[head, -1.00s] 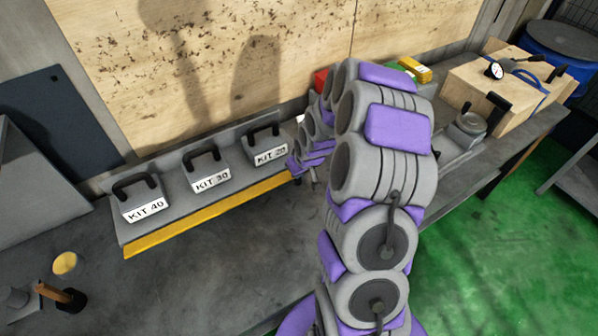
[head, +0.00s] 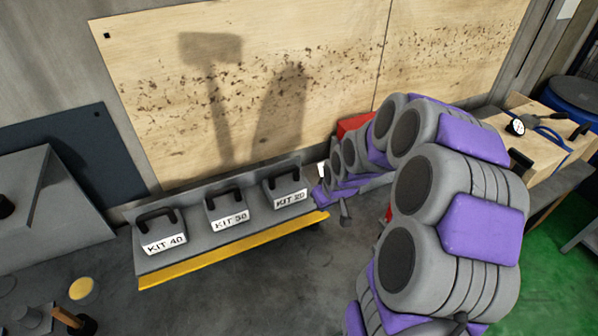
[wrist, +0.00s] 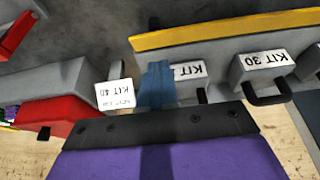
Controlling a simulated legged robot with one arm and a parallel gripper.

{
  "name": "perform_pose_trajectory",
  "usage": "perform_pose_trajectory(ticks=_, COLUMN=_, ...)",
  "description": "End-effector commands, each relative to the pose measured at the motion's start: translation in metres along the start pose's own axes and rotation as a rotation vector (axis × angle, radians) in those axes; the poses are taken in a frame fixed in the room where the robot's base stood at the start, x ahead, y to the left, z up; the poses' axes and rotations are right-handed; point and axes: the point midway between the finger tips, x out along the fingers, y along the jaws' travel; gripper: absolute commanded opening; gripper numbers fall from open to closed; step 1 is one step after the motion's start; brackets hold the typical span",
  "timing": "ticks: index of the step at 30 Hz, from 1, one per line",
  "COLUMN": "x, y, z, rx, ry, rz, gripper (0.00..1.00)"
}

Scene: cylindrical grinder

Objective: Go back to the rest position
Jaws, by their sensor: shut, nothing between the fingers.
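My gripper (head: 345,212) is just right of the kit shelf in the head view, partly hidden by my grey and purple arm. In the wrist view, a narrow blue part that appears to be my gripper's fingers (wrist: 157,68) is shut and empty. It overlaps the nearest kit box in the picture. I cannot tell how far apart they are.
The grey shelf with a yellow front edge (head: 230,255) carries handled boxes KIT 40 (head: 163,240), KIT 30 (head: 228,216) and KIT 20 (head: 287,194). A white card (wrist: 113,96) and red bin (wrist: 72,120) are close by. A wooden box (head: 530,150) stands right.

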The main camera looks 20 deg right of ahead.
Motion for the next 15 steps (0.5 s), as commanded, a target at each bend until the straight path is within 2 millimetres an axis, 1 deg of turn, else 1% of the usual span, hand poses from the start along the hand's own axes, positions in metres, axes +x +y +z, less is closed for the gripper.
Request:
perform_pose_trajectory(ticks=5, x=-0.002, y=-0.001, z=0.001, rx=-0.001, ry=-0.003, rz=-0.001, gripper=0.00)
perform_pose_trajectory(ticks=8, x=-0.011, y=-0.011, z=0.004, rx=-0.007, ry=-0.019, rz=-0.004, gripper=0.00)
perform_pose_trajectory(ticks=11, x=-0.030, y=-0.031, z=0.015, rx=-0.018, ry=-0.058, rz=-0.009, gripper=0.00)
perform_pose_trajectory(ticks=15, x=-0.068, y=-0.068, z=0.040, rx=-0.030, ry=-0.136, rz=-0.011, gripper=0.00)
